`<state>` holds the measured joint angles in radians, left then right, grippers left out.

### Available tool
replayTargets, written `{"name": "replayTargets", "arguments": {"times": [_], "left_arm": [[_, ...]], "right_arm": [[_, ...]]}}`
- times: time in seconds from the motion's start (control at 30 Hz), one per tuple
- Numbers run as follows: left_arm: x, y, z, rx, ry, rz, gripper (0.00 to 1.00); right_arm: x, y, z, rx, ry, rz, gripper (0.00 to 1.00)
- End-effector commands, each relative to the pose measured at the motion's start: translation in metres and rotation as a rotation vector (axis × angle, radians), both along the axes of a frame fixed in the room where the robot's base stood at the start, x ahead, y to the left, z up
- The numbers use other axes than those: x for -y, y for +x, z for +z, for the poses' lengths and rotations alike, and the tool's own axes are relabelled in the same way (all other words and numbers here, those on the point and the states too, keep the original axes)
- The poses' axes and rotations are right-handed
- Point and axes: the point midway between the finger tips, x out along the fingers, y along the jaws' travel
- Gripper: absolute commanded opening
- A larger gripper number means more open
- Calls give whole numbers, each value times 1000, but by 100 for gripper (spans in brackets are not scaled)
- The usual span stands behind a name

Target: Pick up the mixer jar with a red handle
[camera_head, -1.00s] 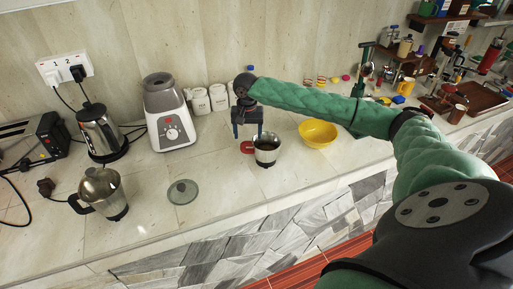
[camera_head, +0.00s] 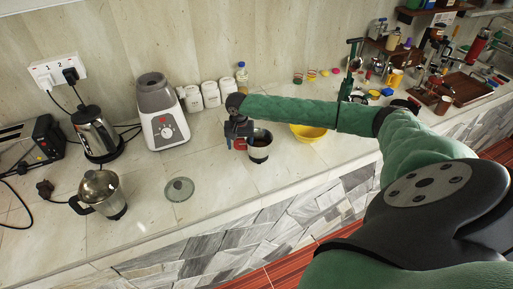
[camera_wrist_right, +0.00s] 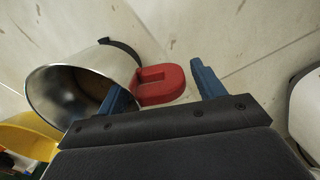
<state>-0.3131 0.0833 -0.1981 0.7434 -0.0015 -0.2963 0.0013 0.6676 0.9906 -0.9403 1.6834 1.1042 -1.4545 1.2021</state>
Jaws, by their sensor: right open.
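The mixer jar with the red handle (camera_head: 260,152) stands on the counter, a steel jar with a dark inside. Its handle (camera_head: 240,144) points left toward my right gripper (camera_head: 238,138). In the right wrist view the steel jar (camera_wrist_right: 70,92) is at left, and its red handle (camera_wrist_right: 162,84) shows between the two blue fingers of my right gripper (camera_wrist_right: 158,78). The fingers are open, one on each side of the handle; the left finger overlaps the jar wall in the picture. I cannot tell whether they touch it. My left gripper is not in view.
A yellow bowl (camera_head: 309,133) stands close right of the jar. The mixer base (camera_head: 161,113), white canisters (camera_head: 211,95) and a bottle (camera_head: 242,77) stand behind. Counter in front is clear.

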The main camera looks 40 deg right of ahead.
Motion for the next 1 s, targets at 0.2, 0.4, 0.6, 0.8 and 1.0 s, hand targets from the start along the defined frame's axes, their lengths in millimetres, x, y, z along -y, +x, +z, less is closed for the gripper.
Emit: {"name": "replayTargets", "arguments": {"times": [0.2, 0.4, 0.6, 0.8, 1.0], "left_arm": [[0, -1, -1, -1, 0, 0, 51], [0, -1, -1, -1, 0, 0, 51], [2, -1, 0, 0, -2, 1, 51], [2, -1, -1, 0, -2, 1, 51], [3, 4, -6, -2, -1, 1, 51]], "right_arm": [[0, 0, -2, 0, 0, 0, 68], [0, 0, -1, 0, 0, 0, 37], [0, 0, -1, 1, 1, 0, 7], [0, 0, -1, 1, 1, 0, 7], [1, 1, 7, 2, 1, 0, 6]]}}
